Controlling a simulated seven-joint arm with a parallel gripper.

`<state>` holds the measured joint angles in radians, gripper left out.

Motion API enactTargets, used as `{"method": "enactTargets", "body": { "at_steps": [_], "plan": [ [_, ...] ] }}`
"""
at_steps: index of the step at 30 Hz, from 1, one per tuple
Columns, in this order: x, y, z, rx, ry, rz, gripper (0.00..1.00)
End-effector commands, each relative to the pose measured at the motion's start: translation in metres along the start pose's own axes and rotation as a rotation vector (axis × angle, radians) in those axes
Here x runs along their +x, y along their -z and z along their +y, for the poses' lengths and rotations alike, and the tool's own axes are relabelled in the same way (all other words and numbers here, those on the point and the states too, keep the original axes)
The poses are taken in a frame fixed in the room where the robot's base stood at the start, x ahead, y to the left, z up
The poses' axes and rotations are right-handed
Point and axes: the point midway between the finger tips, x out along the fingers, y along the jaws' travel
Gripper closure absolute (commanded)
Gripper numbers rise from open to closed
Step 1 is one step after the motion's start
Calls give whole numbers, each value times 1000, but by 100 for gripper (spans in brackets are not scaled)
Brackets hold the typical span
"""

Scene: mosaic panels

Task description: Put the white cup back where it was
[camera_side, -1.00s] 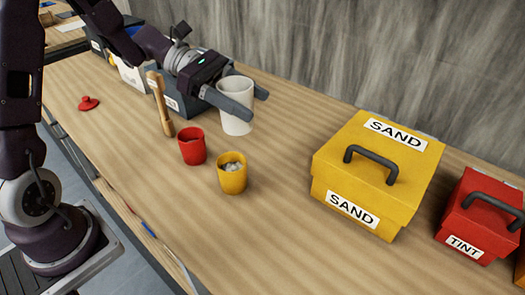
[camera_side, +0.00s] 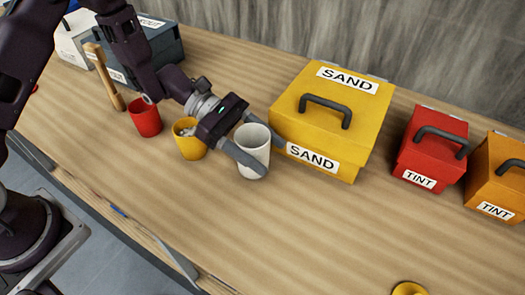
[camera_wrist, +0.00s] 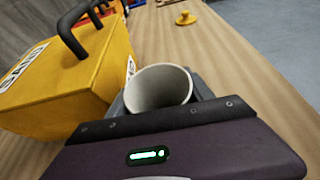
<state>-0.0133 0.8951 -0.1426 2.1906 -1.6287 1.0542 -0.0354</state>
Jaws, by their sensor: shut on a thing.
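The white cup (camera_side: 254,148) is upright between the fingers of my gripper (camera_side: 248,160), which is shut on it. It is just left of the large yellow SAND box, at the right end of a row with the yellow cup (camera_side: 190,144) and the red cup (camera_side: 146,121). I cannot tell whether its base touches the table. In the wrist view the white cup (camera_wrist: 158,88) shows its open rim and looks empty inside. The yellow cup holds grey lumps; my gripper partly covers it.
The yellow SAND box (camera_side: 352,108) stands close to the white cup. Red (camera_side: 433,142) and orange (camera_side: 497,178) TINT boxes stand further right. A wooden-handled tool (camera_side: 106,80) and a dark box (camera_side: 158,50) are at the left. The front middle table is clear; a yellow knobbed lid (camera_side: 408,289) lies at the front right.

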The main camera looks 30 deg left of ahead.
Motion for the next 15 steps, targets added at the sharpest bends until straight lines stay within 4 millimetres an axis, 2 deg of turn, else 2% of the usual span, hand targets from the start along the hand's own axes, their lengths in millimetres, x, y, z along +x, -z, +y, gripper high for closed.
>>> {"method": "enactTargets", "body": {
  "at_steps": [2,12,13,15],
  "plan": [
    [3,6,0,0,0,0,84],
    [4,9,0,1,-1,0,84],
    [3,8,0,2,-1,0,34],
    [3,8,0,2,-1,0,31]
  ]
}}
